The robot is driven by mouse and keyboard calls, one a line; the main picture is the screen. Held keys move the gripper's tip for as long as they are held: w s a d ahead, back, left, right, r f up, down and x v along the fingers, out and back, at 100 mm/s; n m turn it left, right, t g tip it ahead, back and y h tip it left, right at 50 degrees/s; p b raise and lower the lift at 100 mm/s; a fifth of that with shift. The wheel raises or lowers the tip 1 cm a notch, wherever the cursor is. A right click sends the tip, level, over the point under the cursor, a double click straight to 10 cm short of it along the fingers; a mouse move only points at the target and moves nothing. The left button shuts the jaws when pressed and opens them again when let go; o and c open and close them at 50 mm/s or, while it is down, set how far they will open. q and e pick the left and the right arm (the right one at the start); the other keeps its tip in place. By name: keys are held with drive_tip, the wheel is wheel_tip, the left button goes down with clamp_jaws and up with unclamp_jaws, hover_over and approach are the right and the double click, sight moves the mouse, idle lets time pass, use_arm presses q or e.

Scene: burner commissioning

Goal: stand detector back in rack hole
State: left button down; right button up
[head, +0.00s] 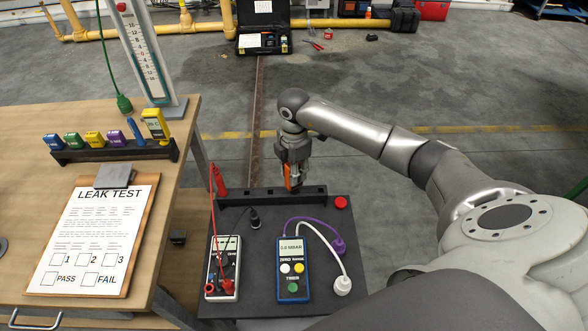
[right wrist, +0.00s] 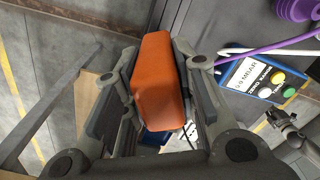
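The orange detector (head: 294,175) is between the fingers of my right gripper (head: 293,163), upright over the right part of the black rack (head: 258,199) on the dark cart top. In the right wrist view, the gripper (right wrist: 155,85) is shut on the detector's orange body (right wrist: 158,75), with a finger along each side. The detector's lower end meets the rack in the head view; I cannot tell whether it is in a hole or just above it.
A red probe (head: 219,178) stands at the rack's left end. A multimeter (head: 223,268) and a blue manometer (head: 292,270) with hoses lie in front of the rack. A red knob (head: 341,202) is at right. The wooden bench (head: 185,130) stands left.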

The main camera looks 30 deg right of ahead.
drive_tip(key=o, duration=0.5)
drive_tip(key=shift+r, duration=0.1)
wheel_tip(320, 180, up, 12)
drive_tip(key=shift+f, duration=0.1)
